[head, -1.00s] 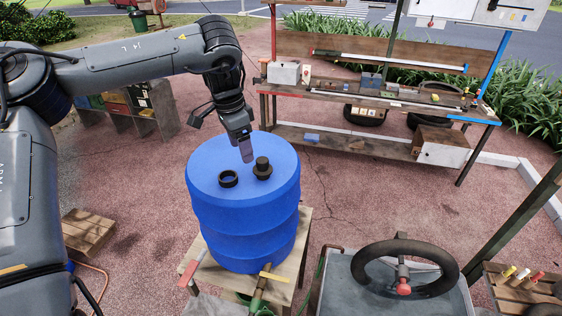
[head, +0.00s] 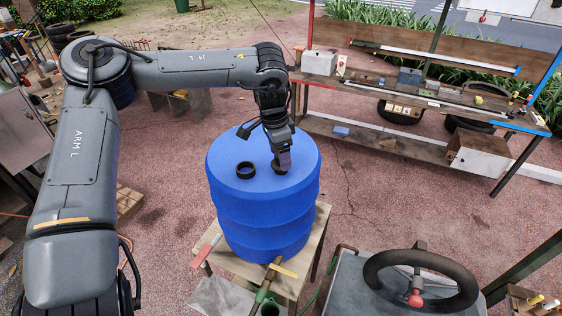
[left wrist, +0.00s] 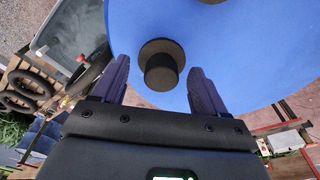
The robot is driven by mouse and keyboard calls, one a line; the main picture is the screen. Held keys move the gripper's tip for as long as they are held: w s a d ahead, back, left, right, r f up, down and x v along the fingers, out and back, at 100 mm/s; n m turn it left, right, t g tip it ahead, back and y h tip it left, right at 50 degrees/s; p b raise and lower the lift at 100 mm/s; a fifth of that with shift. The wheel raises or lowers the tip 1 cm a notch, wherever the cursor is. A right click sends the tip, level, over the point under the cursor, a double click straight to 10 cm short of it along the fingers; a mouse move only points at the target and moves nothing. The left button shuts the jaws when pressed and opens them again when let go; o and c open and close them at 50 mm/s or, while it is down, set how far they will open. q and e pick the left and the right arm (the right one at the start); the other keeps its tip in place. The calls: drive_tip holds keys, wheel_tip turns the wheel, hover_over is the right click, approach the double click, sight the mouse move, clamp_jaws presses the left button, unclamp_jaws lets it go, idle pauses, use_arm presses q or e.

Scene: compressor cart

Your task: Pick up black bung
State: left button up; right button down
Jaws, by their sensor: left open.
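The black bung (left wrist: 161,66) sits on top of the blue drum (head: 262,210). In the left wrist view it is a round flange with a raised cylindrical knob, lying between my two fingers. In the head view the bung (head: 277,168) is mostly hidden behind my left gripper (head: 284,168). My left gripper, also in the left wrist view (left wrist: 160,88), is open, with one finger on each side of the bung and gaps visible on both sides. I cannot tell whether the fingertips reach down to the knob. My right gripper is not in view.
A black ring-shaped opening (head: 246,170) is on the drum top, left of the bung. The drum stands on a wooden stand (head: 309,240). A cart with a black wheel (head: 421,268) is at the front right. A workbench (head: 425,95) stands behind.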

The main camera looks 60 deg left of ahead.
use_arm(q)
drive_tip(key=shift+w+f+p, duration=0.15)
drive_tip(key=shift+f, duration=0.7)
drive_tip(key=shift+w+f+p, duration=0.15)
drive_tip(key=shift+f, duration=0.7)
drive_tip(key=c, duration=0.8)
drive_tip(key=shift+r, duration=0.1)
drive_tip(key=shift+c, duration=0.2)
